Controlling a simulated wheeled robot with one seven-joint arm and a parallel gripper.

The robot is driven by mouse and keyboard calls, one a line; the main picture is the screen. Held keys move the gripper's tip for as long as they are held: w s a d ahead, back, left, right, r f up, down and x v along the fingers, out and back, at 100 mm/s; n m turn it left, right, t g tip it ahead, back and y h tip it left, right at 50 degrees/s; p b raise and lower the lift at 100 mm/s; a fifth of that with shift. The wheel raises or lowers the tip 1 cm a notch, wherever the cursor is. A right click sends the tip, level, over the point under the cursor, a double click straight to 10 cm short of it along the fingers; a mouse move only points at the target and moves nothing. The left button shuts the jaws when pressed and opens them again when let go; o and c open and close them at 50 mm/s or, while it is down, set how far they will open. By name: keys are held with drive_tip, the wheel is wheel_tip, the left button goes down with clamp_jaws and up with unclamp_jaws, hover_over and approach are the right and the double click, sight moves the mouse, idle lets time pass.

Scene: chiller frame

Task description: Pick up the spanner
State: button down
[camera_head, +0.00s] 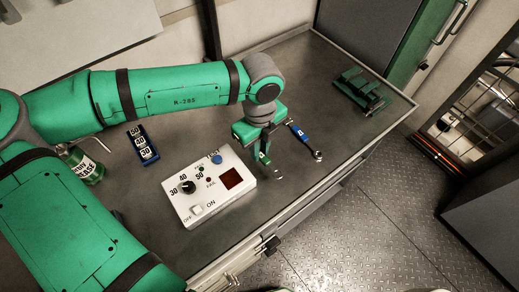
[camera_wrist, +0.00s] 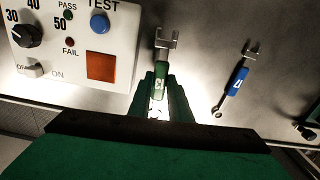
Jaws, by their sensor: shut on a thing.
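A spanner with a green handle (camera_wrist: 162,75) and a pale forked end shows in the wrist view, between the two green fingers of my gripper (camera_wrist: 163,88). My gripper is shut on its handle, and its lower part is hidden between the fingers. In the head view my gripper (camera_head: 263,150) points down just right of the test box, with the green spanner (camera_head: 266,159) at its tips. I cannot tell whether it touches the bench. A second spanner with a blue handle (camera_wrist: 237,81) lies to the right; it also shows in the head view (camera_head: 303,135).
A white test box (camera_head: 210,187) with a dial and buttons stands close left of my gripper. A blue numbered holder (camera_head: 142,144) and a green can (camera_head: 87,168) are farther left. A dark green fixture (camera_head: 360,92) sits at the far right of the bench (camera_head: 340,135).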

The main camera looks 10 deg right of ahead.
drive_tip(key=s+a+r, duration=0.3)
drive_tip(key=s+r, duration=0.4)
drive_tip(key=s, duration=0.4)
drive_tip(key=shift+s+a+r, duration=0.3)
drive_tip(key=shift+s+r, duration=0.05)
drive_tip(key=shift+r, duration=0.05)
drive_tip(key=shift+s+d, duration=0.1)
